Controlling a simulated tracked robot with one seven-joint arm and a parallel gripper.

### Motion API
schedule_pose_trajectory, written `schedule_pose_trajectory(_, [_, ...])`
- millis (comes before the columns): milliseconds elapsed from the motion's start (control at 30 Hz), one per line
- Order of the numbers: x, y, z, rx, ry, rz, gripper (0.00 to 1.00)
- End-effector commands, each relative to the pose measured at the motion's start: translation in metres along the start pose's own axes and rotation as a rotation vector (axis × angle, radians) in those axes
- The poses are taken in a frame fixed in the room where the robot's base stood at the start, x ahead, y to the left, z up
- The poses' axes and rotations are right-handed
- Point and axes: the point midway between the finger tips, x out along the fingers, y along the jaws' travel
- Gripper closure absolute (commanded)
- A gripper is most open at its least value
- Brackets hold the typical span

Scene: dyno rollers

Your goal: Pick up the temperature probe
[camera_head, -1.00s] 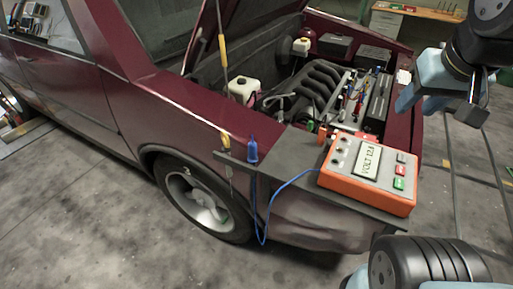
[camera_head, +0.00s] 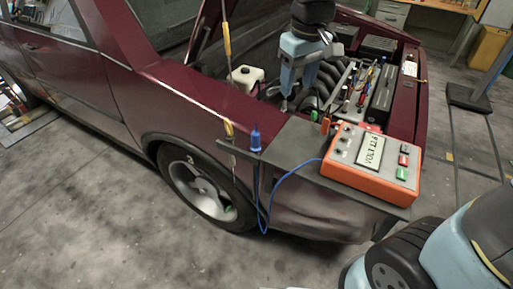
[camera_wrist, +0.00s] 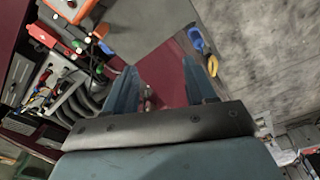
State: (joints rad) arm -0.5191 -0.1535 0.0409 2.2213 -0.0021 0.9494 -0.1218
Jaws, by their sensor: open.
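Two probes hang at the left end of the dark shelf on the car's fender. One has a yellow handle (camera_head: 229,130) and a thin metal shaft; the other has a blue handle (camera_head: 255,141), with a blue cable looping near it. The frames do not label either as the temperature probe. In the wrist view the blue handle (camera_wrist: 196,38) and the yellow handle (camera_wrist: 206,47) lie just beyond the right fingertip. My gripper (camera_wrist: 171,70) is open and empty. In the head view my gripper (camera_head: 288,104) is above the engine bay edge, behind and right of both probes.
An orange meter (camera_head: 372,165) with a voltage display sits on the shelf (camera_head: 290,150), right of the probes. The engine bay with hoses lies behind. A hood prop with a yellow grip (camera_head: 227,40) stands up at the left.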

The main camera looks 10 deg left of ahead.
Motion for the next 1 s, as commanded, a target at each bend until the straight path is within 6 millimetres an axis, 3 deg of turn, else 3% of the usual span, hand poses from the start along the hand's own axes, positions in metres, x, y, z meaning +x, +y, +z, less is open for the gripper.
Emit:
schedule_pose_trajectory(100, [0.022, -0.031, -0.024, -0.099, -0.052, -0.018, 0.44])
schedule_pose_trajectory(333, [0.047, -0.071, -0.047, -0.212, -0.108, -0.034, 0.44])
schedule_pose_trajectory(567, [0.066, -0.08, -0.049, -0.236, -0.123, -0.038, 0.44])
schedule_pose_trajectory(1000, [0.132, -0.08, -0.041, -0.234, -0.121, -0.038, 0.44])
